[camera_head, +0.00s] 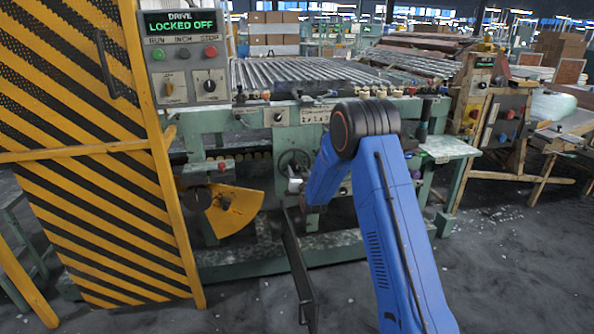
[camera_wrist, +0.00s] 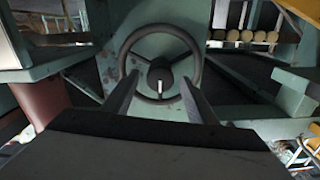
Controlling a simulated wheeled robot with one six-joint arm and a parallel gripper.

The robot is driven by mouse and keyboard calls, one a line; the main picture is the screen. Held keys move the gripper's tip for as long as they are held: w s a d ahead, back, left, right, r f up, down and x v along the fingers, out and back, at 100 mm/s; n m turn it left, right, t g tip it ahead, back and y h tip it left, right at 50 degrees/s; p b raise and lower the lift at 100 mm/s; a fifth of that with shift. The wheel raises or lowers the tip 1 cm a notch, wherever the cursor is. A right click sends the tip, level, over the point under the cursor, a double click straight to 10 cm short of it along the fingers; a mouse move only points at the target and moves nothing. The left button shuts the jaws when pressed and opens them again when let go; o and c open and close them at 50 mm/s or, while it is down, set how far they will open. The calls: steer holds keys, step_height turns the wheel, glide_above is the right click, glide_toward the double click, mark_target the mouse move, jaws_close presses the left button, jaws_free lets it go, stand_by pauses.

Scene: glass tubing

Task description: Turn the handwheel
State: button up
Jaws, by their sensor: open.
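The handwheel (camera_wrist: 195,51) is a dark ring with a dark hub and a small white mark below the hub. It faces me on the green machine frame in the wrist view. It also shows in the head view as a small dark ring (camera_head: 281,161), just left of my blue arm. My gripper (camera_wrist: 161,85) is open, its two dark fingers reaching up to either side of the wheel's lower part. I cannot tell whether the fingers touch the rim. In the head view my arm hides much of the gripper.
A yellow-and-black striped guard (camera_head: 85,190) stands at the left. A control box (camera_head: 184,60) reads "DRIVE LOCKED OFF". A yellow quadrant plate (camera_head: 236,208) sits left of the wheel. Green frame bars (camera_wrist: 245,78) flank the wheel closely. The floor (camera_head: 520,270) at the right is open.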

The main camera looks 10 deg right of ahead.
steer(key=shift+w, duration=1.1)
jaws_close()
steer(key=shift+m, duration=0.4)
